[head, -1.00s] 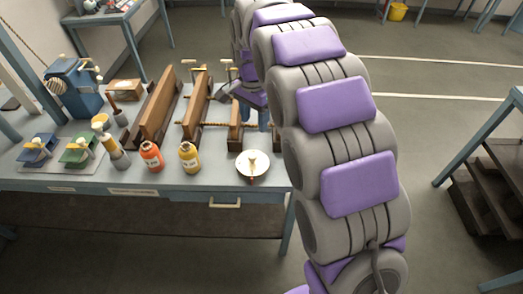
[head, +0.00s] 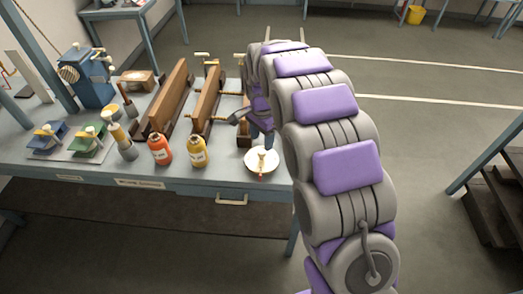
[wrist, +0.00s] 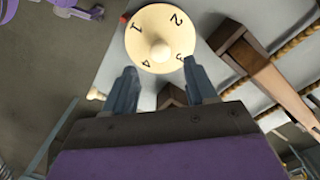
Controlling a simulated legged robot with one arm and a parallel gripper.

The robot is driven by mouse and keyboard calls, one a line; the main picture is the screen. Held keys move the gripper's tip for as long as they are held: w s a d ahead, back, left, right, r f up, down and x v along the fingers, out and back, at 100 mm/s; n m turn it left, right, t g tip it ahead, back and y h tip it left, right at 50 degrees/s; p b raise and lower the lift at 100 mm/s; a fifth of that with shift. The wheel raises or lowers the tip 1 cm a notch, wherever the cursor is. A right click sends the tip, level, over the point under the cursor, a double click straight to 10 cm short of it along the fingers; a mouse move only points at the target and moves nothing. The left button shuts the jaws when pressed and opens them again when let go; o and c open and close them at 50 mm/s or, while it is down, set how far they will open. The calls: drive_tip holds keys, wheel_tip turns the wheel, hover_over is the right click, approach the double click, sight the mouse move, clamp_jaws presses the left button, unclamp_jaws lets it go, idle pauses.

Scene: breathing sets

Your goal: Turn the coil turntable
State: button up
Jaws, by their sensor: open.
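The coil turntable (head: 262,161) is a round cream disc with a small upright knob at its middle, at the right front of the bench. In the wrist view the turntable (wrist: 165,25) shows the numbers 1, 2, 3 and 4 around its knob (wrist: 160,51). My gripper (wrist: 157,75) is open, its two blue-grey fingers spread just short of the knob, with nothing between them. The fingertips appear near or over the disc's edge; I cannot tell whether they touch it. In the head view my gripper (head: 258,132) is partly hidden behind my arm, just beyond the turntable.
An orange bottle (head: 160,150) and a yellow bottle (head: 197,151) stand left of the turntable. The wooden clamp beams (head: 207,98) lie behind them. Green and blue small vises (head: 88,142) sit farther left. The floor right of the bench is open.

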sight(261, 151)
drive_tip(key=shift+f+b, duration=0.45)
drive_tip(key=shift+f, duration=2.3)
drive_tip(key=shift+c, duration=0.2)
clamp_jaws()
